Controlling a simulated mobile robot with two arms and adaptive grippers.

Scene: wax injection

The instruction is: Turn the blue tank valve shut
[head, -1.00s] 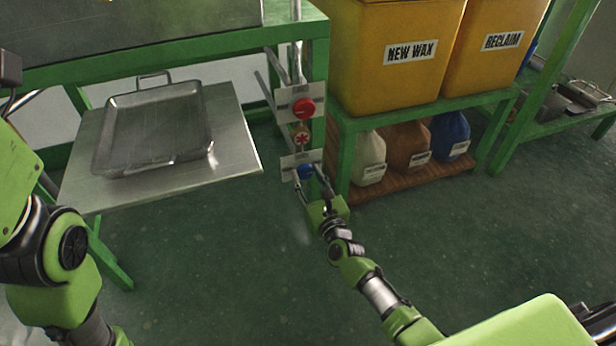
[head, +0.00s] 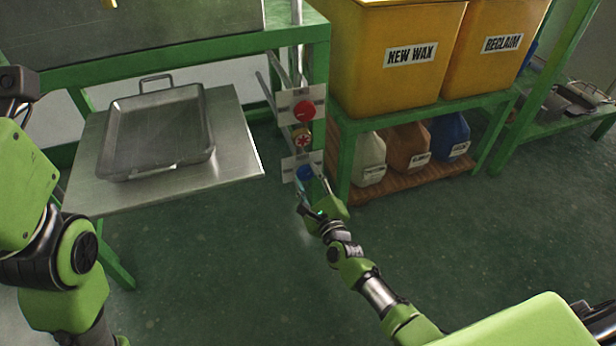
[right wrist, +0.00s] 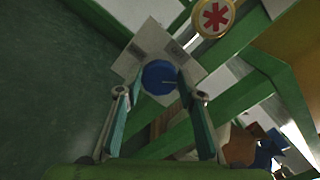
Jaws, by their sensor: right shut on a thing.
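The blue tank valve (head: 305,173) is a round blue knob on a white plate, lowest in a column on the green frame. It also shows in the right wrist view (right wrist: 159,77), between the fingertips. My right gripper (head: 310,188) reaches it from below and is shut on the knob, one finger on each side (right wrist: 158,90). The fingers partly cover the knob in the head view. My left arm comes in at the left edge, but its gripper is out of the picture.
Above the blue valve are a red knob (head: 304,110) and a round part with a red star (head: 303,140). A metal tray (head: 157,170) rests on a steel shelf (head: 225,165) at left. Yellow bins (head: 372,85) stand on a green rack at right. The floor in front is clear.

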